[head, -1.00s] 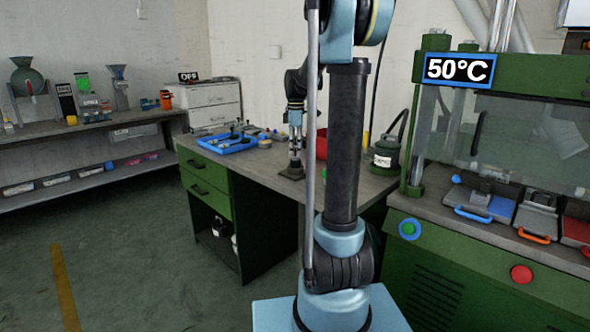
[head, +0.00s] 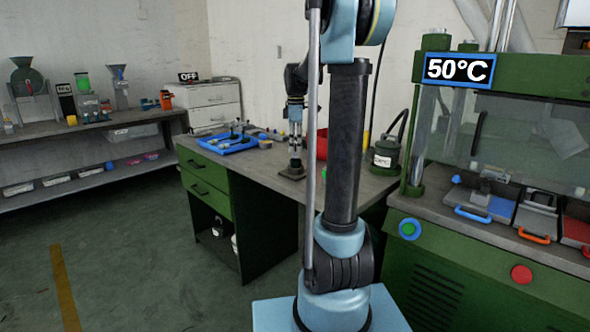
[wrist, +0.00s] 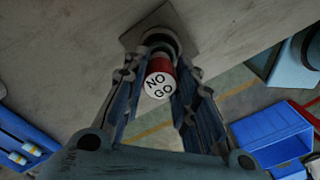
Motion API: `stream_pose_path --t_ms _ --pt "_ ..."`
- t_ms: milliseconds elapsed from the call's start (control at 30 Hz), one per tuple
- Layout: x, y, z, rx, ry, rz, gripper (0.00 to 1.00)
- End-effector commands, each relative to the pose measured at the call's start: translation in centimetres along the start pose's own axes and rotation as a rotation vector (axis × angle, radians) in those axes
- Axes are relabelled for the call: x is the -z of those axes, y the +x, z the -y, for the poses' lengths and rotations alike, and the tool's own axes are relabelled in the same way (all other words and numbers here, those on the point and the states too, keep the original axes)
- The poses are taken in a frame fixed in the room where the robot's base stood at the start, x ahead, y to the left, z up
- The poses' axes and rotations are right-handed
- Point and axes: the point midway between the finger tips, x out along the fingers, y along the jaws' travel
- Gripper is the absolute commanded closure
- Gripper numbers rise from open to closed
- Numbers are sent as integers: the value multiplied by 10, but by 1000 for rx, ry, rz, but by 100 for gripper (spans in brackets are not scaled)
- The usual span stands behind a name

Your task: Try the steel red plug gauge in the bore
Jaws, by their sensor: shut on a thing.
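My gripper (wrist: 160,72) is shut on the steel red plug gauge (wrist: 161,88), seen end-on in the wrist view. Its white end face reads NO GO and its body is red. Beyond it a dark grey round holder on a square base plate (wrist: 131,38) stands on the bench. The gauge's far end lines up with this holder, but its tip and the bore are hidden, so I cannot tell whether it is inside. In the head view my gripper (head: 295,145) points down over the small stand (head: 292,174); the gauge is too small to make out there.
A blue tray (head: 222,147) with small parts lies left on the bench, and a red container (head: 322,145) stands close at the right. A dark green canister (head: 385,155) stands farther right. The press (head: 440,260) reads 50°C. Floor at the left is clear.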

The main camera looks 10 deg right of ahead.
Motion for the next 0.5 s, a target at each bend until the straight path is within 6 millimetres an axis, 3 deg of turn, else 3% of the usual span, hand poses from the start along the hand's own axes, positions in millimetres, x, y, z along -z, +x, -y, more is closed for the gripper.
stream_pose_path --t_ms 500 --pt "0 -19 0 0 0 0 100"
